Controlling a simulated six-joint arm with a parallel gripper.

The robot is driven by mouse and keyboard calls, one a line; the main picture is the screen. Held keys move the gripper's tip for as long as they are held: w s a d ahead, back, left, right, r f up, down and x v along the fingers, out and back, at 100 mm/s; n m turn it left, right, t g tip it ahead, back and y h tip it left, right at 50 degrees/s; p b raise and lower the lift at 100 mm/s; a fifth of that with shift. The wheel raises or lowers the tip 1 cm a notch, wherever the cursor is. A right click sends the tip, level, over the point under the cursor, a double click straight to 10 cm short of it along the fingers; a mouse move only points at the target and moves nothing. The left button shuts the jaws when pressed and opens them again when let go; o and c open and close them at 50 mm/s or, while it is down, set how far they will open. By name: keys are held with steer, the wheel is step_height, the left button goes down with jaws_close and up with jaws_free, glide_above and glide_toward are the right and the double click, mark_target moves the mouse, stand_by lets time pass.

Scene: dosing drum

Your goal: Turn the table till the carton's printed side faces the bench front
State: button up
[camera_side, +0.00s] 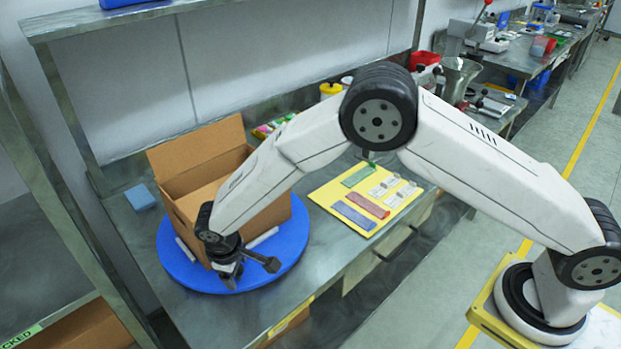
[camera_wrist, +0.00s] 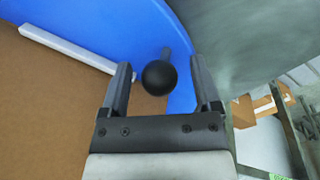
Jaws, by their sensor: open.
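The blue round table (camera_side: 287,254) lies on the bench and bears the open brown carton (camera_side: 268,216). The carton's visible faces look plain; no print shows in either view. My gripper (camera_side: 230,280) points down at the front rim of the table, beside the carton. In the wrist view a black ball knob (camera_wrist: 159,77) on a short stem stands at the blue table's edge. It sits between the two parted fingers of my gripper (camera_wrist: 162,80), with a gap on each side. The carton (camera_wrist: 45,110) fills the left of that view.
White strips (camera_wrist: 75,48) on the table edge the carton's foot. A yellow board (camera_side: 325,196) with coloured plates lies to the right on the bench. A blue block (camera_side: 140,197) lies left of the table. A shelf post stands at the left.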

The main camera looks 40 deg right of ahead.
jaws_close()
stand_by(1.4)
